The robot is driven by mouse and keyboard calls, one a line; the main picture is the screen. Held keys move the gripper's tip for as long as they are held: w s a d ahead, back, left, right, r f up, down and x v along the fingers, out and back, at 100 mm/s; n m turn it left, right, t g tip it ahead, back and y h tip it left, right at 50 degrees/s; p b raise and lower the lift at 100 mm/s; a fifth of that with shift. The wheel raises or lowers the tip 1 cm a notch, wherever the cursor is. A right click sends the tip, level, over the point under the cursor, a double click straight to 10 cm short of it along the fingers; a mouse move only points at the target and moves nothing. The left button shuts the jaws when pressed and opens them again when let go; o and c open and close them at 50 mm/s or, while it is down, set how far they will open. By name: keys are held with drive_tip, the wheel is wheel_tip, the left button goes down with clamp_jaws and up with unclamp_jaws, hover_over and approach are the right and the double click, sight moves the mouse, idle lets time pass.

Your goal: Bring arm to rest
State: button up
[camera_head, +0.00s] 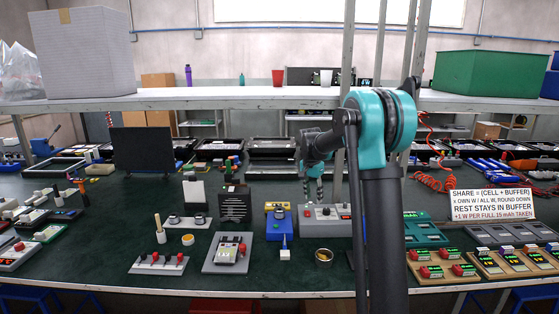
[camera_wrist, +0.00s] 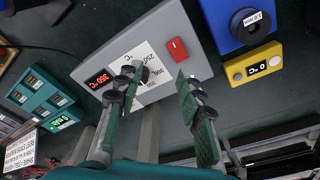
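My gripper (camera_head: 313,190) hangs down over the dark green bench, just behind or over the grey control box (camera_head: 327,221). My teal and dark grey arm rises in front of the camera and bends over to it. In the wrist view my gripper (camera_wrist: 160,86) has its two green-padded fingers spread apart with nothing between them. Below them is the grey box (camera_wrist: 195,25) with a red display, a knob and a red switch. A finger partly covers the knob area. I cannot tell the exact height of the fingertips above the box.
A blue-and-yellow unit (camera_head: 279,225) stands left of the grey box. Teal devices (camera_head: 422,234) and a white text sign (camera_head: 492,204) stand to the right. A shelf (camera_head: 230,98) runs above the bench, with posts near my arm. Some bare bench shows at front centre.

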drive_tip(key=s+d+f+n+t, duration=0.1)
drive_tip(key=s+f+n, duration=0.2)
drive_tip(key=s, duration=1)
drive_tip(key=s+d+f+n+t, duration=0.1)
drive_tip(key=s+f, duration=0.3)
drive_tip(key=s, duration=0.9)
drive_tip(key=s+d+f+n+t+y, duration=0.1)
drive_tip(key=s+d+f+n, duration=0.2)
drive_tip(key=s, duration=0.9)
drive_tip(key=shift+s+d+f+n, duration=0.25)
drive_tip(key=shift+s+n, duration=0.15)
drive_tip(key=shift+n, duration=0.4)
